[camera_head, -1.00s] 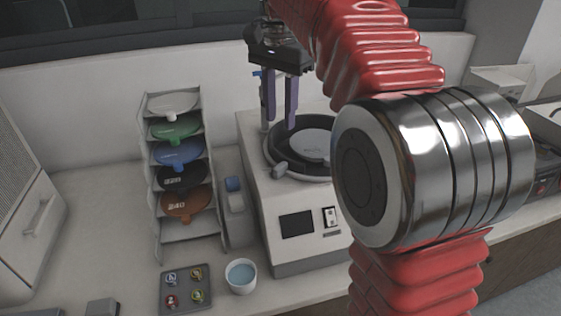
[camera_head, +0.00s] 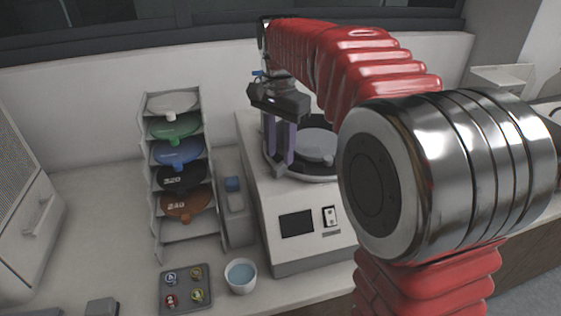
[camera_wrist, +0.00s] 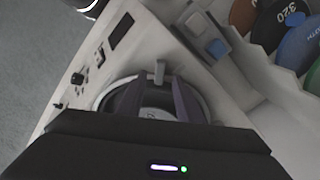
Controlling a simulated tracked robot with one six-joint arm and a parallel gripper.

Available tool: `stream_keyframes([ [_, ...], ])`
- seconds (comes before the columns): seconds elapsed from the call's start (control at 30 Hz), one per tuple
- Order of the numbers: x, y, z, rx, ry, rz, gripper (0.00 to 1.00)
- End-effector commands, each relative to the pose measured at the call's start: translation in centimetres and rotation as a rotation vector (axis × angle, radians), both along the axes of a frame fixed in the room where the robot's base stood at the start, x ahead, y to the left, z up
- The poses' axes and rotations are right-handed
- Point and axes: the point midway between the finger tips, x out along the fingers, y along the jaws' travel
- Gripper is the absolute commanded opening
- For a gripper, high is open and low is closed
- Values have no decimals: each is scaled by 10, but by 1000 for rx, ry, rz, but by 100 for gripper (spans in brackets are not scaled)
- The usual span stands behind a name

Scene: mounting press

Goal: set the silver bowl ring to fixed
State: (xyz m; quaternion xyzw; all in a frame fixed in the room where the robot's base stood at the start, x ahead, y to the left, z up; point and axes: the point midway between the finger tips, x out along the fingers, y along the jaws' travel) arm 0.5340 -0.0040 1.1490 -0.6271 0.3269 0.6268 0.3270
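The machine (camera_head: 290,225) on the counter has a round dark bowl on top with a paler disc (camera_head: 318,145) inside. The bowl ring (camera_head: 302,177) runs around its edge. In the wrist view the ring (camera_wrist: 104,98) shows as a grey rim with a small grey tab (camera_wrist: 159,70) standing out from it. My gripper (camera_head: 279,165) has two purple fingers over the ring's front left. They are apart, with the tab seen between and just beyond their tips in the wrist view (camera_wrist: 158,86). I cannot tell whether they touch it. My gripper body hides the bowl's near part there.
A rack (camera_head: 155,215) of coloured discs stands left of the machine. A white cup (camera_head: 241,288) and a tray of small round pieces (camera_head: 172,304) are in front. My arm hides the machine's right side.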

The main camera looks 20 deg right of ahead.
Motion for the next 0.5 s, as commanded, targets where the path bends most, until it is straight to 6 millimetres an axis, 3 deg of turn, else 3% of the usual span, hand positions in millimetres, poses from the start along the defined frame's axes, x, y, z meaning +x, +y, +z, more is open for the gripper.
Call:
stream_keyframes([
  [0.2, -1, 0, -30, 0, 4, 0, 33],
  [0.5, 0, 0, -41, 0, 1, 1, 33],
])
